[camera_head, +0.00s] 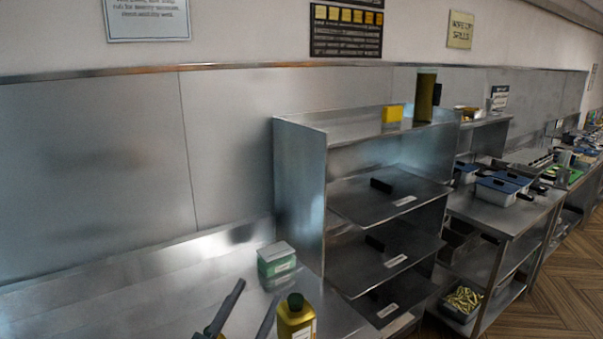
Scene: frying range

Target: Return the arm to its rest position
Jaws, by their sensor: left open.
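My left gripper (257,293) shows at the bottom of the head view, low over the steel counter (130,295). Its two dark fingers are apart, and I see nothing between them. A yellow bottle (296,324) with a dark green cap stands just right of the fingers. I cannot tell whether the right finger touches it. A green and white box (277,262) sits behind the fingers, near the shelf unit. Most of my left arm is out of the frame. My right gripper is not in view.
Further right, a steel table (490,212) holds blue-lidded containers (496,191). The counter's left part is clear, with a steel wall behind.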

